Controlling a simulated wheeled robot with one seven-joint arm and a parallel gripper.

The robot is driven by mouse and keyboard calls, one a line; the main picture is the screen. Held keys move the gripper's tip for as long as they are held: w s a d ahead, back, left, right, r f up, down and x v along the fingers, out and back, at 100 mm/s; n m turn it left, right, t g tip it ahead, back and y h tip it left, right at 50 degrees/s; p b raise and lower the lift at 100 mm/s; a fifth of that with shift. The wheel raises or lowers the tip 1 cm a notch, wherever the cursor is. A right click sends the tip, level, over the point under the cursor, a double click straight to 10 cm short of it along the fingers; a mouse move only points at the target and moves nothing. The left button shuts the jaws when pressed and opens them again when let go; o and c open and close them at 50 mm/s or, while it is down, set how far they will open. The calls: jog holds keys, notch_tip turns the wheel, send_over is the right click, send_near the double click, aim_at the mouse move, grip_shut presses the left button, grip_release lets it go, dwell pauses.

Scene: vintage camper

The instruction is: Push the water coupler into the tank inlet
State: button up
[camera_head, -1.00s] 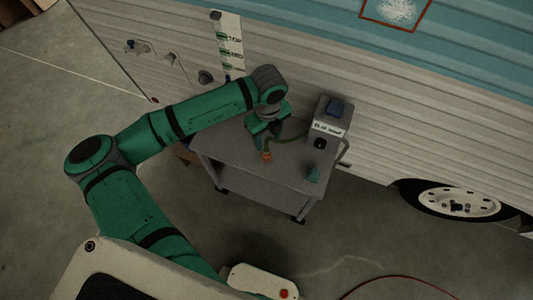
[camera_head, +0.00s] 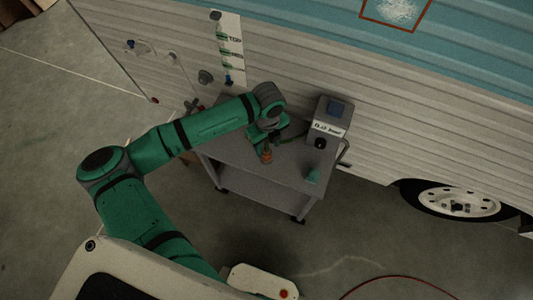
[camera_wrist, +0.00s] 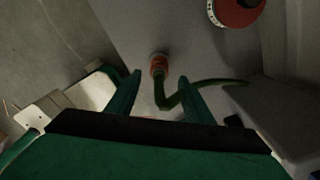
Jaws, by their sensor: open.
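The water coupler, an orange ribbed fitting on a green hose, lies on the grey cart top in the head view (camera_head: 266,156). In the wrist view the coupler (camera_wrist: 158,63) is just beyond my fingertips, roughly between their lines. My gripper (camera_wrist: 161,80) is open, with the green hose (camera_wrist: 168,101) running between its fingers. In the head view my gripper (camera_head: 265,138) is low over the cart beside the coupler. Contact cannot be told. Several fittings are on the camper wall, including a round grey one (camera_head: 205,77); which is the tank inlet I cannot tell.
The grey cart (camera_head: 240,165) stands against the camper's side. A grey box with a label (camera_head: 329,127) stands on its right end, with a small green item (camera_head: 312,176) near the front corner. A red round object with a white scale (camera_wrist: 235,12) shows in the wrist view.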

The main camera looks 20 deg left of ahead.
aim_at(267, 151)
jog(key=shift+a+f, duration=0.15)
jog(key=shift+f, duration=2.45)
jog(key=shift+c, duration=0.2)
jog(key=c, duration=1)
